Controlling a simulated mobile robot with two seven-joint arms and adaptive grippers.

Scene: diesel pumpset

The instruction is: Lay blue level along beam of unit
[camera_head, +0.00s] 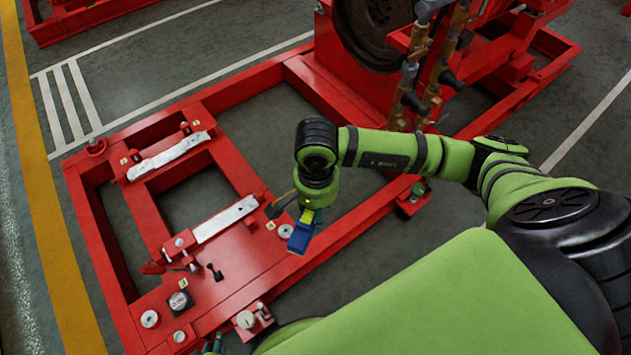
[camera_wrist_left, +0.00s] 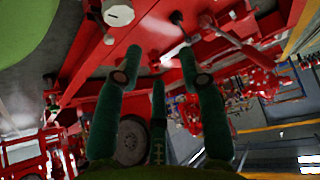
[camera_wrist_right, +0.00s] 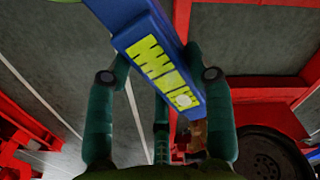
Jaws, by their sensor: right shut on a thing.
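The blue level (camera_head: 301,232), with yellow-green markings, is held by my right gripper (camera_head: 308,208) above the red unit's frame. In the right wrist view the level (camera_wrist_right: 165,65) passes between the dark green fingers (camera_wrist_right: 163,80), running from top to lower right. The red beam of the unit (camera_head: 345,222) lies beside and below it; I cannot tell whether the level touches it. My left gripper (camera_head: 212,346) shows only in part at the bottom edge of the head view. In the left wrist view its fingers (camera_wrist_left: 160,62) are spread with nothing between them.
Two pale metal bars (camera_head: 168,156) (camera_head: 225,219) lie on the red frame. Knobs, bolts and a small dark square block (camera_head: 180,302) stand on its near plate. A flywheel (camera_head: 375,30) and brass pipes (camera_head: 410,75) rise at the back. Grey floor shows inside the frame.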

